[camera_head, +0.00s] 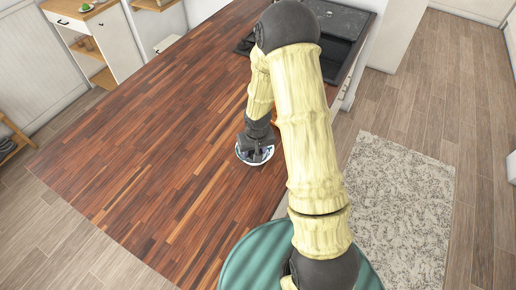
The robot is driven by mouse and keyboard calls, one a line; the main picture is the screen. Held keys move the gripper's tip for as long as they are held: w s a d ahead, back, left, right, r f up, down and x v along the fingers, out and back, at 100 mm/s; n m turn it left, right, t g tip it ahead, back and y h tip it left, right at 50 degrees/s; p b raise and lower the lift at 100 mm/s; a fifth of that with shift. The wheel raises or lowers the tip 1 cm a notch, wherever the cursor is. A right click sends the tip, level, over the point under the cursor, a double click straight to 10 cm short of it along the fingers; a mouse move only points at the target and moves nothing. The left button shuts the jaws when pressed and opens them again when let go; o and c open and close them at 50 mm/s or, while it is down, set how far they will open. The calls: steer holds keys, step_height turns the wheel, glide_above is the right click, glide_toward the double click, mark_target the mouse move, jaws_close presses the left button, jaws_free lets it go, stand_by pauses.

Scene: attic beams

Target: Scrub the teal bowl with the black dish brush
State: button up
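My gripper (257,140) points down at the right part of the wooden counter (150,130). Its fingers are too small and covered to tell open from shut. A small round thing with a white and blue rim (241,155) is right at the gripper's end, on or just above the counter. It may be a bowl, but I cannot make out a plain teal one. No black dish brush can be told apart from the dark gripper. A bit of an orange-brown thing (277,127) shows beside the gripper, mostly hidden by my arm.
A black sink (340,22) is set in the counter's far right end, partly behind my arm. The counter's left and front are clear. A white cabinet (115,40) with wooden shelves stands at the back left. A grey patterned rug (400,200) lies on the floor at right.

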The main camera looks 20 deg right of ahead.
steer(key=shift+s+a, duration=0.2)
steer(key=shift+a, duration=0.05)
steer(key=shift+w, duration=0.1)
steer(key=shift+w+d+r+p, duration=0.1)
steer(key=shift+w+d+p, duration=0.25)
steer(key=shift+w+p, duration=0.25)
steer(key=shift+w+d, duration=0.3)
steer(key=shift+w, duration=0.3)
steer(key=shift+s+f, duration=0.15)
steer(key=shift+f, duration=0.1)
steer(key=shift+s, duration=0.5)
steer(key=shift+s+r+b, duration=0.15)
steer(key=shift+s+b, duration=0.3)
steer(key=shift+s, duration=0.35)
